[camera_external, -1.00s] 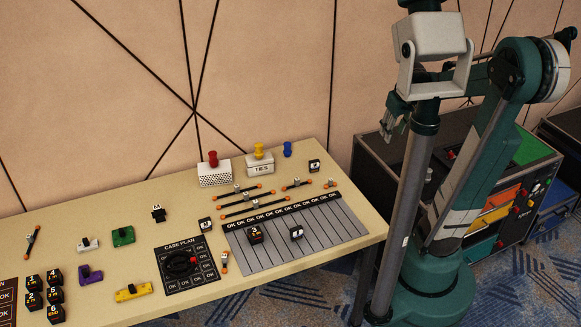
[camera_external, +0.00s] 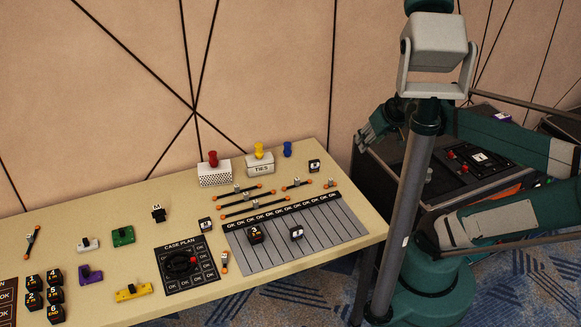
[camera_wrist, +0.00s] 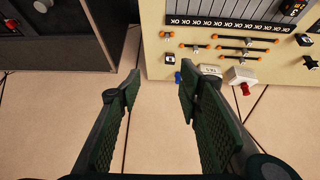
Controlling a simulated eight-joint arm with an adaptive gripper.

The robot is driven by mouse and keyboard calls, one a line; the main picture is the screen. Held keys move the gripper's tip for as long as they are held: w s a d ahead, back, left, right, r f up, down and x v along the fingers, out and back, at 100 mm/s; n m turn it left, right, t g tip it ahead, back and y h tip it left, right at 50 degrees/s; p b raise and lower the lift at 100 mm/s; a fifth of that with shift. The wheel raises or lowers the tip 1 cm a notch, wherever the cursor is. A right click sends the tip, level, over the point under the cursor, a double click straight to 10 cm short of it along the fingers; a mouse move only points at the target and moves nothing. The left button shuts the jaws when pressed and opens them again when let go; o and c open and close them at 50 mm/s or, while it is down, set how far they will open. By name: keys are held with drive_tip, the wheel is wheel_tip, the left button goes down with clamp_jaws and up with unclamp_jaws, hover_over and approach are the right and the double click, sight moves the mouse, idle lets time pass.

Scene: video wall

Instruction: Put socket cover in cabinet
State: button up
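My gripper (camera_external: 372,135) is near the wall, beyond the table's right end and beside the dark cabinet. In the wrist view its two green fingers (camera_wrist: 155,88) are apart, with nothing between them. The dark cabinet (camera_external: 395,190) stands right of the table, partly hidden by my arm; it also shows at the upper left of the wrist view (camera_wrist: 105,30). I cannot tell which piece is the socket cover. A blue knob-shaped piece (camera_external: 287,149) stands at the table's back, near a yellow-knobbed white box (camera_external: 260,168) and a red-knobbed white box (camera_external: 214,178).
The table (camera_external: 80,215) carries several black bars with orange ends, small blocks, a striped grey mat (camera_external: 285,258) and a CASE PLAN board (camera_external: 205,282). A small pale knob (camera_wrist: 42,5) is on the cabinet top. A gap separates cabinet and table.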

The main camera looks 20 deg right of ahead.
drive_tip(key=shift+s+a, duration=0.5)
drive_tip(key=shift+a, duration=0.25)
idle(2.2)
drive_tip(key=o, duration=0.4)
drive_tip(key=shift+c, duration=0.2)
